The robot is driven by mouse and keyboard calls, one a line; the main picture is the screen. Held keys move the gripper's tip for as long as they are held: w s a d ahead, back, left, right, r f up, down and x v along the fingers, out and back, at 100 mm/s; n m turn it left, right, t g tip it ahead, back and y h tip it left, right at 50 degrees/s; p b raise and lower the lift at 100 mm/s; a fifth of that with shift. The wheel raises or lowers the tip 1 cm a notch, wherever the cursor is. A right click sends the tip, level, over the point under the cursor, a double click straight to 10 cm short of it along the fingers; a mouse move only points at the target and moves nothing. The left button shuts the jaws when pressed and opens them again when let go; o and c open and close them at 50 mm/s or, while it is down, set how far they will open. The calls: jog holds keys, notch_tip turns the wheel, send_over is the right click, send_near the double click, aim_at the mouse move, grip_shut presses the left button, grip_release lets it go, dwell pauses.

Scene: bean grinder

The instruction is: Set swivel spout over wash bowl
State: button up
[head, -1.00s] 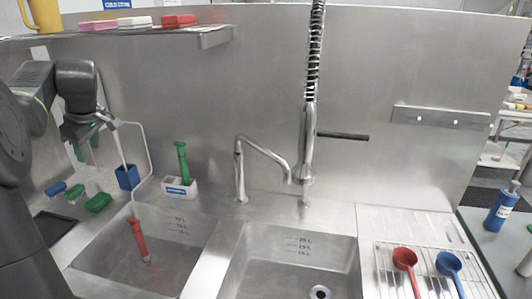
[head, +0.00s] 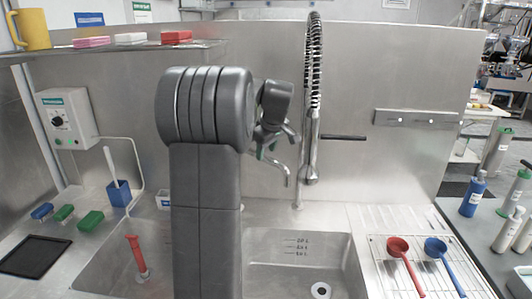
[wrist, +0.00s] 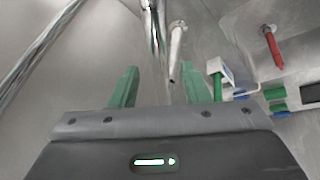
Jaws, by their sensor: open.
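The metal swivel spout (head: 286,173) shows only its outlet end behind my gripper (head: 274,143) in the head view. Its base and most of its neck are hidden by my arm. The outlet hangs near the back of the right sink bowl (head: 322,250). The left sink bowl (head: 105,262) is partly hidden by my arm; which one is the wash bowl I cannot tell. In the wrist view, the spout (wrist: 177,45) lies between the two green fingers of my gripper (wrist: 160,85) in the picture. The fingers are apart; I see no contact.
A coiled spray hose (head: 313,100) with a black side lever (head: 343,137) stands just right of my gripper. A red-handled brush (head: 136,255) stands in the left bowl. Red and blue ladles (head: 398,246) lie on the right rack. A shelf (head: 120,50) juts out upper left.

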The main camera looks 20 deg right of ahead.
jog(key=shift+x, duration=1.15)
jog(key=shift+c, duration=0.2)
grip_shut()
jog(key=shift+s, duration=0.1)
